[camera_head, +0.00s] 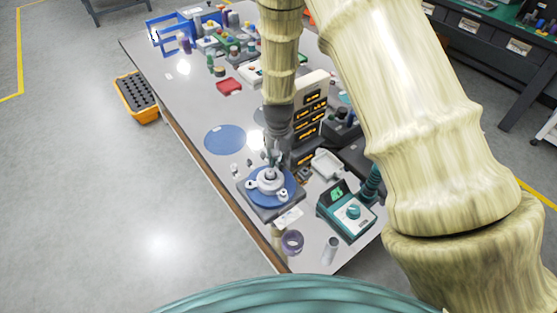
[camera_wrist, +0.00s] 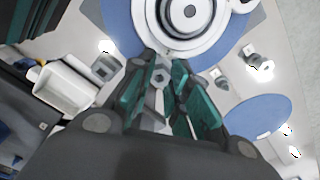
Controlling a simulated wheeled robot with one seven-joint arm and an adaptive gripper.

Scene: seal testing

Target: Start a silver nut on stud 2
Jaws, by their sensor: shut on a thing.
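My gripper (camera_wrist: 165,82) points down over the workbench, its teal-padded fingers shut on a silver hex nut (camera_wrist: 160,74). In the head view my gripper (camera_head: 276,150) is just above the far side of a round silver-white flanged fitting (camera_head: 268,184). The fitting sits on a blue disc (camera_head: 246,192) on a dark square base. In the wrist view the fitting (camera_wrist: 190,44) is at the top, just beyond the fingertips. Its lugs show, but the stud numbers cannot be read. Whether the nut touches a stud cannot be told.
A teal device with a display (camera_head: 346,212) stands right of the fitting. A white tray (camera_head: 327,164) and a labelled drawer tower (camera_head: 311,105) are behind it. A purple ring (camera_head: 292,241) lies near the front edge.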

